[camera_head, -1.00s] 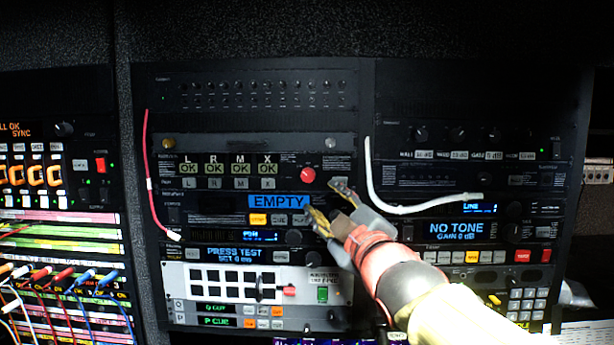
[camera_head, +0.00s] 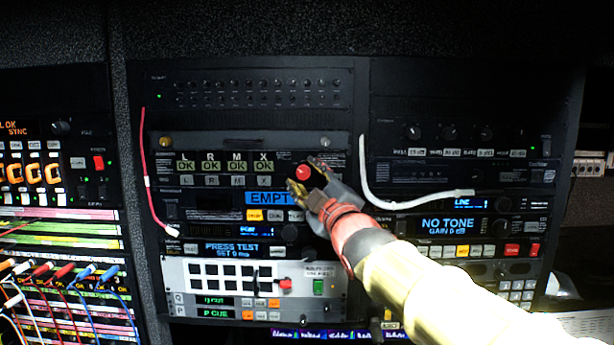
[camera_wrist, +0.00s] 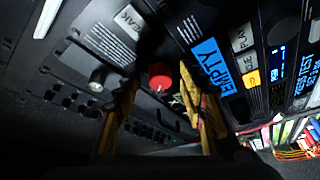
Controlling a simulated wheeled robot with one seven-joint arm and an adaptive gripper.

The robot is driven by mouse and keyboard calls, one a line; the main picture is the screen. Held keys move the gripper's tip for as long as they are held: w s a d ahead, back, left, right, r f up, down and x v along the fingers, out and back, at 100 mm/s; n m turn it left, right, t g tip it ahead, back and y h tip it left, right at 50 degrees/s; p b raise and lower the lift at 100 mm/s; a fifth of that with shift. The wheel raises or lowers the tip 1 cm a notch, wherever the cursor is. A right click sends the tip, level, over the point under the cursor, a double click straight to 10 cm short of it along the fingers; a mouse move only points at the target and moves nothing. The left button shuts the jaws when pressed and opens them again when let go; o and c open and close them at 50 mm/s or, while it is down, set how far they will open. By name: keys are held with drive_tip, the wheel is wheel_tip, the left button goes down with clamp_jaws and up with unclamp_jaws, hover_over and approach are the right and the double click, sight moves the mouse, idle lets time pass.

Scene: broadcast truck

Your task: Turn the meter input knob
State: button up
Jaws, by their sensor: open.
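A round red knob (camera_head: 303,172) sits on the meter panel (camera_head: 222,153), right of the L, R, M, X windows that read OK. It also shows in the wrist view (camera_wrist: 160,76). A grey-capped knob (camera_wrist: 98,80) sits left of it there. I cannot read which label names the meter input. My gripper (camera_head: 307,177) is open and empty in front of the panel at the red knob. In the wrist view its yellow fingers (camera_wrist: 157,95) appear on either side of the red knob, with gaps. I cannot tell how far the tips are from the panel.
Below is a unit with a blue EMPTY display (camera_head: 268,199) and lit buttons. A white cable (camera_head: 385,200) hangs close to the right of my gripper, and a red cable (camera_head: 148,180) hangs at the left. The NO TONE unit (camera_head: 450,224) is at right.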

clamp_jaws()
idle(0.5)
drive_tip(key=b, duration=0.2)
drive_tip(key=shift+f+m+b, duration=0.3)
drive_tip(key=shift+b, duration=0.05)
drive_tip(key=shift+f+m+b, duration=0.1)
drive_tip(key=shift+m+b, duration=0.2)
drive_tip(key=shift+b, duration=0.35)
drive_tip(key=m+t+h+b, duration=0.1)
drive_tip(key=m+b, duration=0.1)
drive_tip(key=b, duration=0.3)
drive_tip(key=shift+a+f+b, duration=0.1)
drive_tip(key=shift+a+b, duration=0.05)
drive_tip(key=shift+b, duration=0.2)
drive_tip(key=m+t+h+b, duration=0.1)
drive_tip(key=m+b, duration=0.1)
drive_tip(key=m, duration=0.1)
drive_tip(key=shift+a, duration=0.1)
drive_tip(key=shift+a+r+m+t+h+p, duration=0.15)
drive_tip(key=shift+m+t+h, duration=0.25)
drive_tip(key=shift+m+h, duration=0.7)
drive_tip(key=shift+d+r+m+t+h+p, duration=0.1)
drive_tip(key=shift+m+t+h+p, duration=0.25)
drive_tip(key=shift+m, duration=1.35)
